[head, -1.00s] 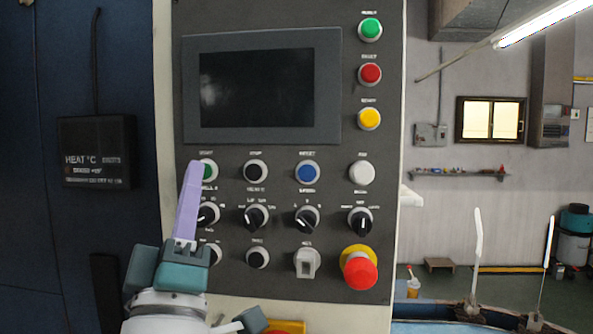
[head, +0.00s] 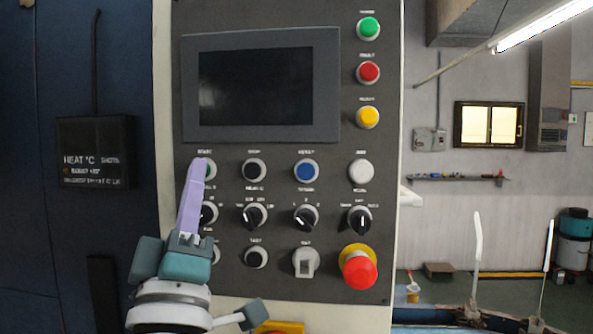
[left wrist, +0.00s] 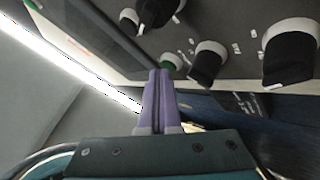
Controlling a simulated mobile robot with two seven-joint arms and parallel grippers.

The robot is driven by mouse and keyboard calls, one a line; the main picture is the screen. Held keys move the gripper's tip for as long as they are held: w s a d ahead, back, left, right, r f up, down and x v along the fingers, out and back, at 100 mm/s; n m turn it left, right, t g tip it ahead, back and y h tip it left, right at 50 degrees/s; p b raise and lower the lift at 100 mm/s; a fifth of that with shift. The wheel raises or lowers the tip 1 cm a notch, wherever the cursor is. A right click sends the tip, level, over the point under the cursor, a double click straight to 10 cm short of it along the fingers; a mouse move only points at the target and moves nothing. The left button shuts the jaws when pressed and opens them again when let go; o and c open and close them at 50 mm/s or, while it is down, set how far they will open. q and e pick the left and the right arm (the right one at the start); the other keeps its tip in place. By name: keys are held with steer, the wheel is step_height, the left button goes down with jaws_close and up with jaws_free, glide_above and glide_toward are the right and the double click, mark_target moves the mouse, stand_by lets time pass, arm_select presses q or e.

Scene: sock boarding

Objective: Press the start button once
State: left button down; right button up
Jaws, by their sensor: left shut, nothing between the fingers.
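The start button is green with a pale ring (head: 211,169), at the left of the upper button row, under a label reading START. My left gripper (head: 199,160) is shut and empty. Its purple fingers overlap the left part of the button in the head view, covering much of it. In the left wrist view the closed fingertips (left wrist: 159,72) sit just below a green button (left wrist: 172,62), close to it. I cannot tell whether they touch it. My right gripper is not in view.
Beside it are a black button (head: 254,170), a blue button (head: 305,171) and a white button (head: 361,171). Black rotary knobs (head: 255,215) lie just below. A red emergency stop (head: 359,269) sticks out lower right. A dark screen (head: 256,88) is above.

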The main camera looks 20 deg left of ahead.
arm_select(q)
steer(key=shift+w, duration=0.15)
stand_by(0.5)
steer(key=shift+s+d+p, duration=0.15)
steer(key=shift+s+p, duration=0.2)
steer(key=shift+s, duration=0.45)
steer(key=s+p, duration=0.1)
steer(key=s, duration=0.1)
steer(key=s+d+p, duration=0.1)
steer(key=s, duration=0.2)
steer(key=shift+d, duration=0.1)
